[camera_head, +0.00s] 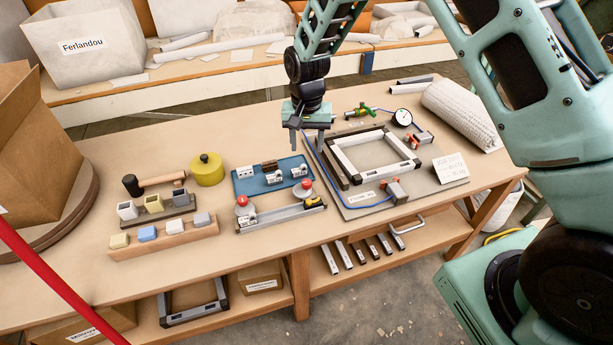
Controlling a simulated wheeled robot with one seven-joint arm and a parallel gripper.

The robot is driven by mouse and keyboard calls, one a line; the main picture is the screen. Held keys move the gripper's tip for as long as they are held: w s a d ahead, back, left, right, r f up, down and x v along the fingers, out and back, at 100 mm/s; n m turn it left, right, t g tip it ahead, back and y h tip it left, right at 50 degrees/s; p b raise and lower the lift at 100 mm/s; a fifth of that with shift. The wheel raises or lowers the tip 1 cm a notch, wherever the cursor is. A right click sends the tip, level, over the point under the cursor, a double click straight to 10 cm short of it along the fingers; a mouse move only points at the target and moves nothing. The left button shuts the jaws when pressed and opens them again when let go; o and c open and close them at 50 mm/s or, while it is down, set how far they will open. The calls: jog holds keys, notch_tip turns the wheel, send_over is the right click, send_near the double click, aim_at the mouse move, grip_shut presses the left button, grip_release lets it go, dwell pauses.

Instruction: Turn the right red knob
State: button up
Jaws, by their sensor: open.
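My gripper (307,143) hangs above the table with its two fingers pointing down and apart, with nothing visible between them. Other red parts show on clamps by the square frame, one at the back right (413,141) and one at the front (391,181). I cannot tell which right red knob is meant.
A blue tray (262,184) with small white blocks lies behind the rail. A square metal frame (345,150) on a grey plate, with a blue hose and a gauge (401,117), is to the right. A yellow round pot (207,169) and block racks stand left. The front edge strip is clear.

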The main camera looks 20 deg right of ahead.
aim_at(307, 182)
notch_tip(307, 182, down, 13)
jog(key=p, duration=0.2)
jog(key=shift+f+p, duration=0.2)
jog(key=shift+p, duration=0.2)
jog(key=c, duration=1)
